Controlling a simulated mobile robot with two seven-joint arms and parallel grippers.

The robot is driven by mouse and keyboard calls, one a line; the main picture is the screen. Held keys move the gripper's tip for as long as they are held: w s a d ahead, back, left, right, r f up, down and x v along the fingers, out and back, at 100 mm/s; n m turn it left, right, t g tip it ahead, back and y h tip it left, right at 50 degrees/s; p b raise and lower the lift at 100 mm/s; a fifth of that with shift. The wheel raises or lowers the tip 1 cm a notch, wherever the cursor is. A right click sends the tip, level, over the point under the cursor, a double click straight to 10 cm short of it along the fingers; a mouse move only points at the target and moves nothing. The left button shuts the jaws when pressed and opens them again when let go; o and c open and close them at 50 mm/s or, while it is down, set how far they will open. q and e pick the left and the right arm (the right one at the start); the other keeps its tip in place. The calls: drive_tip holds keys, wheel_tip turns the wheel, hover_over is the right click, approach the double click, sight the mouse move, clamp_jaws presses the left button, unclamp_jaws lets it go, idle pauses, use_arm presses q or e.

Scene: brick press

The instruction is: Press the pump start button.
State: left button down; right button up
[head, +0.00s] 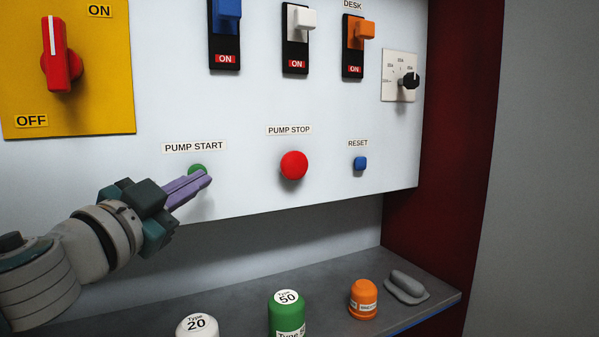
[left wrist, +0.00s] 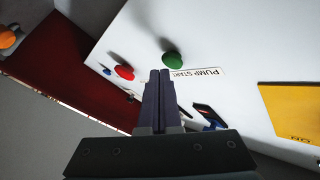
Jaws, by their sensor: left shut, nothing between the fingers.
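The pump start button (head: 197,169) is green and sits on the white panel below the PUMP START label (head: 194,147). My left gripper (head: 207,176) is shut and empty, with its purple fingers pointing at the panel and covering part of the button in the head view. In the left wrist view the green button (left wrist: 173,60) shows just beyond and beside the fingertips (left wrist: 160,72). There it looks apart from them, but I cannot tell the exact gap. My right gripper is not in view.
The red pump stop button (head: 294,165) and blue reset button (head: 360,163) are to the right. Switches and a red rotary handle (head: 60,60) are above. Below, a grey shelf (head: 240,309) holds a green container (head: 286,318), a white-topped one (head: 197,326) and an orange one (head: 363,299).

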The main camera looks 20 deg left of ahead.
use_arm(q)
drive_tip(key=shift+w+a, duration=0.4)
drive_tip(key=shift+a, duration=0.05)
idle(0.9)
idle(0.3)
drive_tip(key=shift+s+d, duration=0.6)
drive_tip(key=shift+d, duration=0.1)
drive_tip(key=s+d+p, duration=0.1)
drive_tip(key=s+d, duration=0.2)
drive_tip(key=shift+s+d, duration=0.15)
drive_tip(key=shift+d, duration=0.25)
idle(0.7)
